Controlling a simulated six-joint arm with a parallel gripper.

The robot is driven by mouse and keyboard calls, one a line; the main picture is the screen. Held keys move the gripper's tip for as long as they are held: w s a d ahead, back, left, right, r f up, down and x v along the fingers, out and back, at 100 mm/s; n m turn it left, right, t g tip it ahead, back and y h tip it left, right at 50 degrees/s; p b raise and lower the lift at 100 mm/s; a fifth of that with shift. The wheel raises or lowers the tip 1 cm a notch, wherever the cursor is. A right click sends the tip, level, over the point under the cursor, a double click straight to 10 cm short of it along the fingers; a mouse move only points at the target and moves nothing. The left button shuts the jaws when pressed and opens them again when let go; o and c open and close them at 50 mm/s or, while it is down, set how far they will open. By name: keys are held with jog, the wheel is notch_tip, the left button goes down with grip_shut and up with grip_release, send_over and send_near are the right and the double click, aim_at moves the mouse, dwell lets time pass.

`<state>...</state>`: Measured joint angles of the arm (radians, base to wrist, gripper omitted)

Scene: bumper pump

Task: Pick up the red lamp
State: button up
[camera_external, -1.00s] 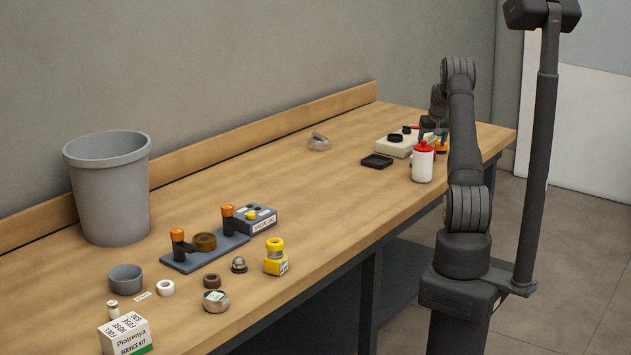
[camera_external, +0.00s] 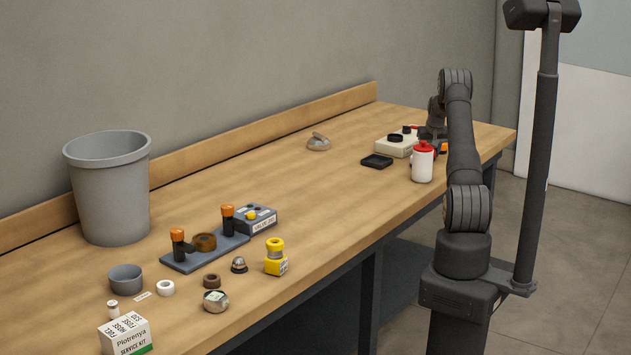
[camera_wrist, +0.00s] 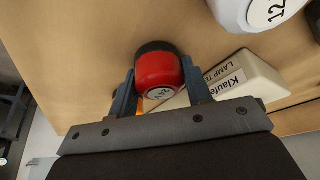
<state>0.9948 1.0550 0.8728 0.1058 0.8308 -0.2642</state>
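The red lamp (camera_wrist: 158,72), a short red cylinder with a black end and a pale label, is between the two fingers of my gripper (camera_wrist: 160,78) in the wrist view. The fingers lie close along its left and right sides; whether they press on it I cannot tell. In the external view a small patch of red (camera_external: 437,152) shows beside my arm, behind the white bottle; my gripper is mostly hidden there by my arm.
The white bottle with a red cap (camera_external: 423,163) stands near the table's front edge. The cream lamp box (camera_external: 396,146) is close by, also right of the lamp in the wrist view (camera_wrist: 245,80). A black tray (camera_external: 377,161) lies left of it. The table's middle is clear.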

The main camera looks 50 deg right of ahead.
jog(key=c, duration=0.3)
